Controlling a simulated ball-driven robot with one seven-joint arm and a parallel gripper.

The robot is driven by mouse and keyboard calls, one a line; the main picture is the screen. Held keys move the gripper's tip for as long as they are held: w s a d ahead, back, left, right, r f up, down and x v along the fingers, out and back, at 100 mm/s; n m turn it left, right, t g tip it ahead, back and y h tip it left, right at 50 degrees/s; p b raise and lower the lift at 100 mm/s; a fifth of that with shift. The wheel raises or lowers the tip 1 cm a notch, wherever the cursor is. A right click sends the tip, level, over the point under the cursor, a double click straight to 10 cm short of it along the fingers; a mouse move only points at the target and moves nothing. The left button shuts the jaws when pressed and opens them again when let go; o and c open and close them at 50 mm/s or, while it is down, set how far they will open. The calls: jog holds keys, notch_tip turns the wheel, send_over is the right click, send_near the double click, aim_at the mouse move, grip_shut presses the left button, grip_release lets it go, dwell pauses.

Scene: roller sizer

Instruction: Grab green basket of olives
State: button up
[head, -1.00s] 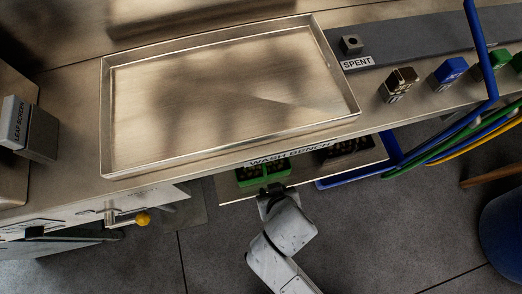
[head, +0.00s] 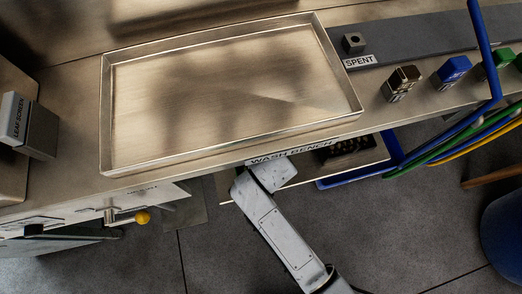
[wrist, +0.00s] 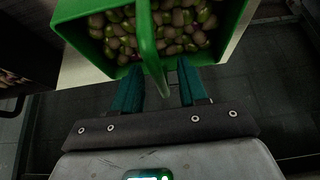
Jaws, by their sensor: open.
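The green basket (wrist: 95,50) of olives (wrist: 180,28) fills the top of the wrist view, with its green handle (wrist: 148,45) running down the middle toward me. My gripper (wrist: 158,78) is open, its two teal fingers apart, one on each side of the handle's lower end. I cannot tell whether the fingers touch the handle or the basket. In the head view my arm (head: 270,210) reaches under the wash bench's front edge and hides the basket and the gripper.
The wash bench (head: 75,165) with its large shallow tray (head: 110,115) overhangs the shelf (head: 370,160). A dark container (head: 345,150) stands on the shelf to the right. A yellow-knobbed handle (head: 142,217) sticks out at left. Blue, green and yellow hoses (head: 440,145) hang at right.

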jog(key=shift+w+f, duration=0.1)
jog(key=shift+f, duration=0.1)
grip_shut()
dwell(0.3)
jog(key=shift+r, duration=0.1)
dwell(0.9)
